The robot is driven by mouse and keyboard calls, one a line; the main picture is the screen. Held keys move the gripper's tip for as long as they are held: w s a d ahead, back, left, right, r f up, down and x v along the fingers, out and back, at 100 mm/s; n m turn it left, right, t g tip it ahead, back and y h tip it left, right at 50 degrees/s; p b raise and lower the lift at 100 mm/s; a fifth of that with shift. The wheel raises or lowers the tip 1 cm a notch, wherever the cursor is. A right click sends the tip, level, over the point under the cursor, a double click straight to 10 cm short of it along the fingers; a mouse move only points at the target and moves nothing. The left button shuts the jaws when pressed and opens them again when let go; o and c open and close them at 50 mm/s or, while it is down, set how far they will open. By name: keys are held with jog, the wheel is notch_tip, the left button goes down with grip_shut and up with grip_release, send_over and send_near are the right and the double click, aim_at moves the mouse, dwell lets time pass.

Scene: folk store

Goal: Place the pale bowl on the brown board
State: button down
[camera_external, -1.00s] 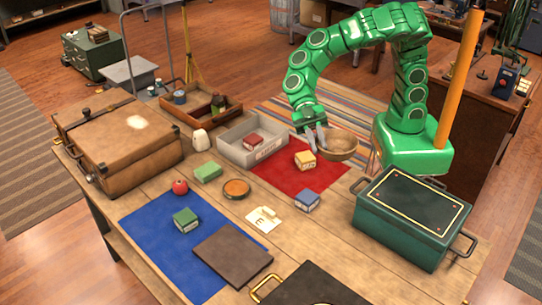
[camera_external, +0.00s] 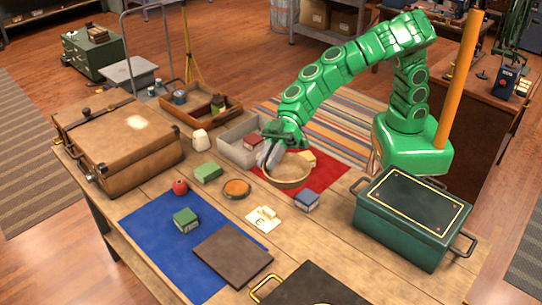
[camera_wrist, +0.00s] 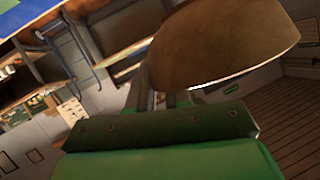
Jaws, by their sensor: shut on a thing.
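The pale bowl (camera_external: 288,172) is a tan, round bowl in the external view, in front of my green arm over the red mat. My gripper (camera_external: 270,157) is shut on the bowl's left rim and holds it above the table; the exact height is hard to tell. In the wrist view the bowl (camera_wrist: 225,45) fills the upper right, at the fingers (camera_wrist: 165,98). The brown board (camera_external: 233,259) lies flat and bare at the front edge of the blue mat, to the lower left of the bowl.
Between bowl and board are a small orange-topped dish (camera_external: 236,188), a white card (camera_external: 263,219) and a blue box (camera_external: 307,201). A green box (camera_external: 186,220) stands behind the board's left. A black case (camera_external: 310,288) is to its right.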

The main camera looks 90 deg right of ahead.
jog(key=shift+s+d+m+t+h, duration=1.8)
jog(key=shift+m+t+h, duration=1.6)
jog(key=shift+m+h, duration=2.75)
send_over(243, 245)
jog(key=shift+f, duration=12.15)
